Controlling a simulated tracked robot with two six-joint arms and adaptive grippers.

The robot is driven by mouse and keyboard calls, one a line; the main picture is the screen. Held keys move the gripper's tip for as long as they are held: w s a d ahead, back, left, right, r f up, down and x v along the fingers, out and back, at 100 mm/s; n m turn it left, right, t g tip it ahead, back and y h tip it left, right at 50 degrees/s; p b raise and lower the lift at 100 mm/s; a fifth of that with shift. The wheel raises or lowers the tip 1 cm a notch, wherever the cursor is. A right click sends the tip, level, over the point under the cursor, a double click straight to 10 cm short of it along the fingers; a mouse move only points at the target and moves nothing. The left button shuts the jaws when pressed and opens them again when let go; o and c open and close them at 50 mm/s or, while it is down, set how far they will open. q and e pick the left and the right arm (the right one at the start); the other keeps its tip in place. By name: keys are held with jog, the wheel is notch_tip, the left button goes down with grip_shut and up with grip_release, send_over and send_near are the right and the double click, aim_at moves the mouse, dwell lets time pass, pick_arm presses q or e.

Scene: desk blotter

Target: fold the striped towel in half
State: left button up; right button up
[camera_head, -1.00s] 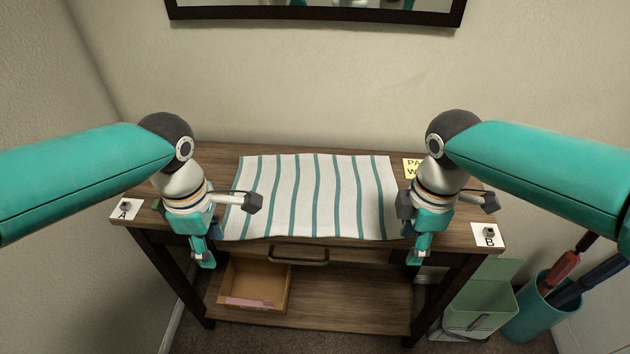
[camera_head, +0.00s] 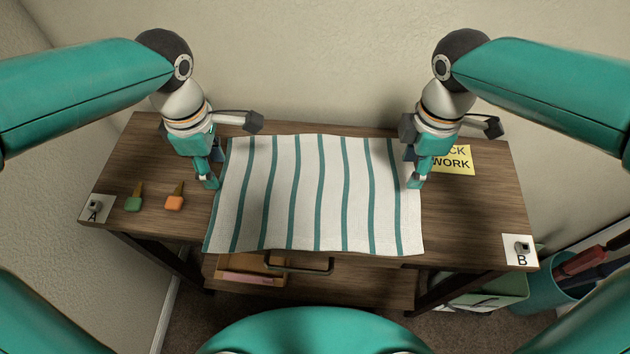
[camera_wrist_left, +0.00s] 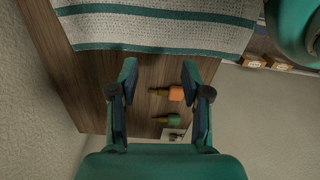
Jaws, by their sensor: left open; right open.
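The white towel with teal stripes (camera_head: 306,200) lies spread out flat on the desk, its front edge reaching the desk's front edge. My left gripper (camera_head: 210,180) is at the towel's left side toward the back, open. In the left wrist view its two fingers (camera_wrist_left: 159,68) stand apart with nothing between them, and the towel (camera_wrist_left: 160,32) lies beyond the fingertips. My right gripper (camera_head: 415,180) is at the towel's right side toward the back, open; its fingers partly cover that edge. I cannot tell whether either gripper touches the cloth.
Cards A (camera_head: 97,208) and B (camera_head: 520,250) lie at the front corners. A yellow note (camera_head: 455,160) lies at right. A drawer handle (camera_head: 300,265) is below the front edge.

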aim_at(225, 192)
pick_arm(q)
notch_tip(225, 192, down, 5)
jog(key=shift+f, duration=0.1)
pick_arm(e)
notch_tip(225, 192, down, 5)
jog(key=shift+f, duration=0.1)
pick_arm(q)
jog(key=shift+f, duration=0.45)
pick_arm(e)
jog(key=shift+f, duration=0.45)
pick_arm(q)
jog(key=shift+f, duration=0.2)
pick_arm(e)
jog(key=shift+f, duration=0.2)
pick_arm(q)
jog(key=shift+c, duration=1.1)
pick_arm(e)
jog(key=shift+c, duration=1.1)
pick_arm(q)
jog(key=shift+s, duration=0.1)
grip_shut()
pick_arm(e)
jog(key=shift+s, duration=0.1)
grip_shut()
